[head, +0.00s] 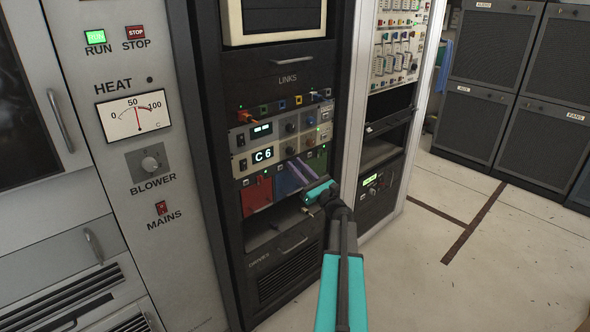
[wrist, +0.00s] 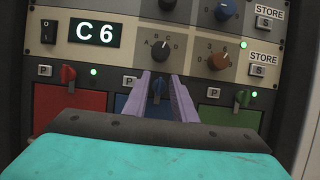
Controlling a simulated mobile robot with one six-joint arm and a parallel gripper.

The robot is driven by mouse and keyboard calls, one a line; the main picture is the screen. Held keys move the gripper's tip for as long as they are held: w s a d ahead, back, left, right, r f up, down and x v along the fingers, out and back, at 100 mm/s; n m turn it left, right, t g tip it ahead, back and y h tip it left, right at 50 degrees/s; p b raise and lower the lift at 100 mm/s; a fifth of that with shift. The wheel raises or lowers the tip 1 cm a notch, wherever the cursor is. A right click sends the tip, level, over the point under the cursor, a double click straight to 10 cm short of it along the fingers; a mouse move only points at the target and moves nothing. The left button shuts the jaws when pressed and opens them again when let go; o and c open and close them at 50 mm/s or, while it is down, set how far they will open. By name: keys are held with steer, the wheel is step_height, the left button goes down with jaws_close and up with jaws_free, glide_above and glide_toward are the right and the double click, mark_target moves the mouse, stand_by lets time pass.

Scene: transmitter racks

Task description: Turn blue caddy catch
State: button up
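The blue caddy (wrist: 158,112) sits between a red caddy (wrist: 70,103) and a green caddy (wrist: 230,117) in the wrist view. The red caddy (head: 257,195) shows to the left.
An open shelf (head: 270,232) lies below.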

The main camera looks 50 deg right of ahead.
jaws_close()
steer(key=shift+a, duration=0.15)
steer(key=shift+n+y+b, duration=0.4)
steer(key=shift+n+b, duration=0.05)
steer(key=shift+n, duration=0.15)
steer(key=n+g+y+b, duration=0.1)
steer(key=n+y+b, duration=0.1)
steer(key=n, duration=0.5)
steer(key=n+g+y+b, duration=0.2)
steer(key=n+b, duration=0.1)
steer(key=n, duration=0.4)
steer(key=n+g+y+b, duration=0.2)
steer(key=n+b, duration=0.1)
steer(key=n, duration=0.4)
